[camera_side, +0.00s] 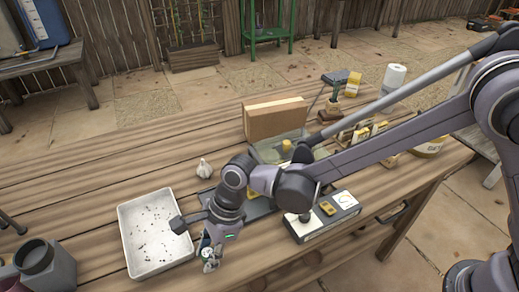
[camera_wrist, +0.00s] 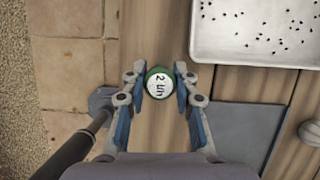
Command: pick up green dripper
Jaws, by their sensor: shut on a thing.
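The green dripper (camera_wrist: 159,86) is a small round piece with a green rim and a white top lettered "2 L/h". In the wrist view it sits upright between the two fingers of my gripper (camera_wrist: 159,76), which is shut on it. In the side view my gripper (camera_side: 211,257) points down near the table's front edge, just right of the white tray. The dripper is mostly hidden by the fingers there, with only a little green and white showing. I cannot tell whether it touches the table.
The white tray (camera_side: 135,262) with dark seeds lies left of my gripper. A garlic bulb (camera_side: 204,168), a cardboard box (camera_side: 275,118) and a meter box (camera_side: 338,226) stand farther back or right. Dark pots (camera_side: 47,266) are at the lower left. The wrist view shows a grey mat (camera_wrist: 235,130).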

